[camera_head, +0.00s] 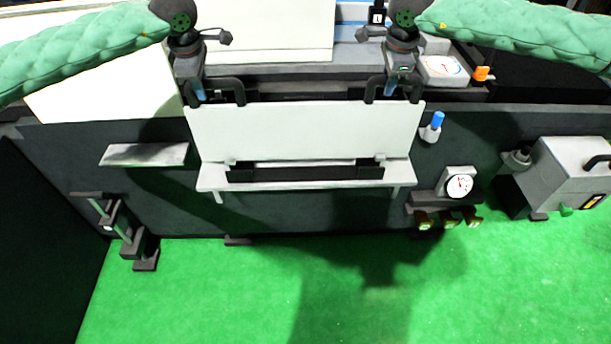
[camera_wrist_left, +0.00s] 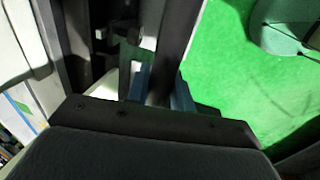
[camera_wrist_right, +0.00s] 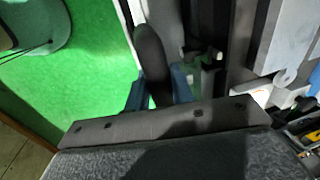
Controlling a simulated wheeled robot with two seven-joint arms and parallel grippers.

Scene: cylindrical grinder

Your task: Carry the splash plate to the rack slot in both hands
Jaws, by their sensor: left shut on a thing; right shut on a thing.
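The splash plate (camera_head: 305,131) is a wide white panel with a black handle at each end of its top edge. It stands roughly upright and level in the head view. My left gripper (camera_head: 198,90) is shut on its left handle (camera_head: 240,92), and my right gripper (camera_head: 391,88) is shut on its right handle (camera_head: 415,93). Both wrist views show a dark handle between blue fingertips (camera_wrist_left: 160,88) (camera_wrist_right: 160,88). The rack (camera_head: 300,184) is a white ledge with a dark slot (camera_head: 305,172) just below the plate. Whether the plate's lower edge is inside the slot I cannot tell.
A small grey shelf (camera_head: 145,155) is left of the rack. A dial gauge (camera_head: 459,186) on a dark bracket and a blue-topped part (camera_head: 436,122) are on the right. A grey box (camera_head: 570,170) stands further right. The green floor (camera_head: 230,290) in front is clear.

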